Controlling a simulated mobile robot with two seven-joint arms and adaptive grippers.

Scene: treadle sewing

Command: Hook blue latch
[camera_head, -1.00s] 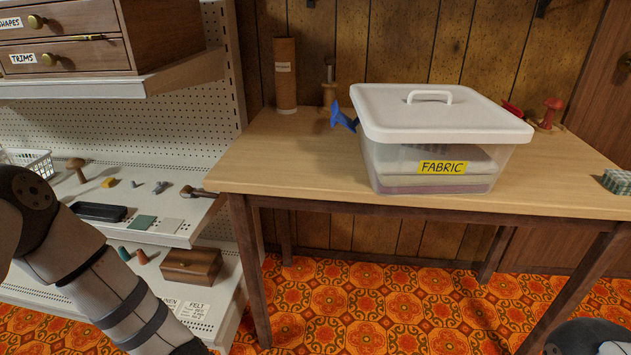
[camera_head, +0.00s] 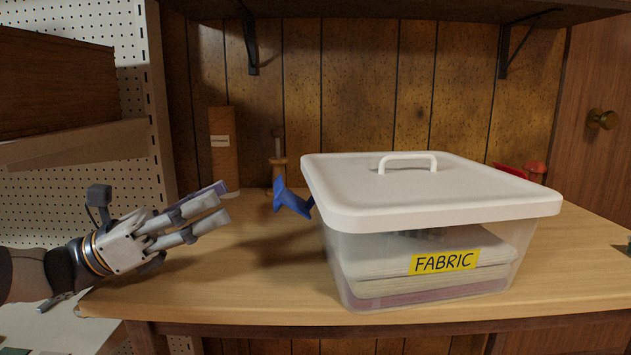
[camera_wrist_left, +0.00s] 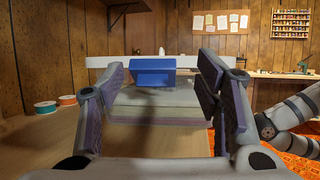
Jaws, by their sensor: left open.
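A clear plastic bin labelled FABRIC (camera_head: 345,262) stands on the wooden table with its white lid (camera_head: 420,180) on top. The blue latch (camera_head: 290,199) sticks out from the bin's left side, tilted outward and up. A red latch (camera_head: 511,170) shows partly behind the lid on the right. My left gripper (camera_head: 222,202) is open and empty, left of the blue latch and apart from it, with its fingers pointing toward it. In the left wrist view the blue latch (camera_wrist_left: 153,72) appears between and beyond the open fingers. My right gripper is not seen clearly in any view.
The wooden table (camera_head: 255,285) has bare room left of the bin. A pegboard shelf unit (camera_head: 153,95) is at left. Two spools (camera_wrist_left: 56,104) lie left in the wrist view.

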